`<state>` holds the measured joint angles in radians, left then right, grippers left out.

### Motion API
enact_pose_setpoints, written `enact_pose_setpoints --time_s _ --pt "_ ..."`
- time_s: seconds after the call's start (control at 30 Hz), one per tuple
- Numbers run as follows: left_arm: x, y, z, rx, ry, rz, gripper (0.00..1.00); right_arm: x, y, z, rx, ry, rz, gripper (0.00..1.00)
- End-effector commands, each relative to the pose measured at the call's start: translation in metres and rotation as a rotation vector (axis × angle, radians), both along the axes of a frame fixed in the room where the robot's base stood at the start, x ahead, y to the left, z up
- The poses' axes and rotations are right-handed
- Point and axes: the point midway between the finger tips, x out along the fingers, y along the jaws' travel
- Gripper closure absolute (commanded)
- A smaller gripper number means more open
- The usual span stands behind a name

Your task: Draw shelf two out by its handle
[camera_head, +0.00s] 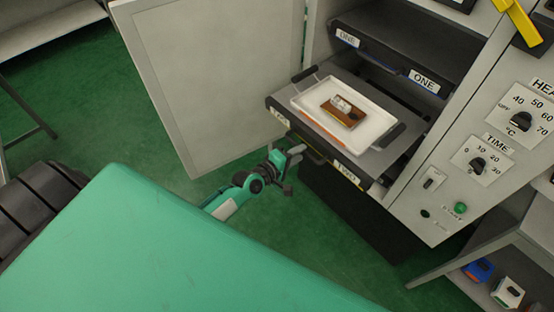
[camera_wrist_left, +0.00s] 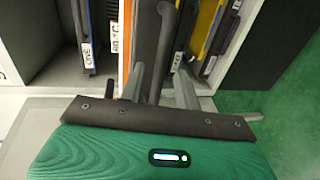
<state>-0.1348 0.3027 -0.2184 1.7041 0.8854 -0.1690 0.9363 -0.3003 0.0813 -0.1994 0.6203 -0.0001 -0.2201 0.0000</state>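Shelf two (camera_head: 328,128) is a dark shelf with a yellow-edged front labelled TWO, and its front stands farther out than shelf one above it. Its dark handle (camera_head: 313,155) runs along the front and shows as a dark bar in the left wrist view (camera_wrist_left: 164,45). My left gripper (camera_head: 290,164) is at the left part of this handle. In the left wrist view its two grey fingers (camera_wrist_left: 160,84) stand apart on either side of the bar, with gaps visible. Firm contact does not show. My right gripper is not in view.
A white tray (camera_head: 378,127) with dark handles sits on shelf two, holding a brown board (camera_head: 345,114) with a small pale item. Shelf one (camera_head: 385,50) is above. The cabinet door (camera_head: 215,75) is open at left. A control panel (camera_head: 480,160) is at right. Green floor is clear below.

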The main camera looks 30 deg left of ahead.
Motion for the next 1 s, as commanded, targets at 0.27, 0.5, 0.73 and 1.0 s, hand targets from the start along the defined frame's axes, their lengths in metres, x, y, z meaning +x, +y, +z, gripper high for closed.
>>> enact_pose_setpoints --time_s 0.27,0.5,0.73,1.0 --pt "-0.05 0.018 0.008 0.001 0.003 -0.001 0.67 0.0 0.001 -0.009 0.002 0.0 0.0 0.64" --pt "-0.083 0.03 0.016 0.001 0.002 0.0 0.67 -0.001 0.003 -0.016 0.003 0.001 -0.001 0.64" --pt "-0.096 0.035 0.02 0.0 0.001 0.0 0.67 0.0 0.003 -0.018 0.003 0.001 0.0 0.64" --pt "-0.097 0.036 0.021 0.0 0.001 0.0 0.67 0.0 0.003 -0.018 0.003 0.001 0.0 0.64"
